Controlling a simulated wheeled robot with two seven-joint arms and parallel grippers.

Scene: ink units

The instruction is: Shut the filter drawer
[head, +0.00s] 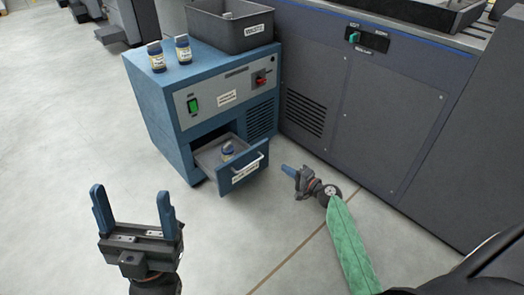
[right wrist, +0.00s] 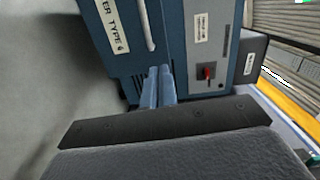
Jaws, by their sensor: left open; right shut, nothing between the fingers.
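The filter drawer (head: 243,171) sticks out, open, from the lower front of the blue cabinet (head: 160,108). It has a blue front with a pale bar handle and a label, and a small jar (head: 228,151) stands inside it. The drawer front also shows at the upper left of the right wrist view (right wrist: 122,30). My right gripper (head: 287,170) is shut and empty, just right of the drawer front; its blue fingers show together in the right wrist view (right wrist: 157,85). Whether they touch the drawer is unclear. My left gripper (head: 133,207) is open and empty, in front and to the left.
On the cabinet top stand two jars (head: 156,57) and a grey bin (head: 232,28) labelled waste. The panel has a green switch (head: 193,105) and a red knob (head: 261,81). A large dark machine (head: 375,110) stands close on the right. The floor at left is clear.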

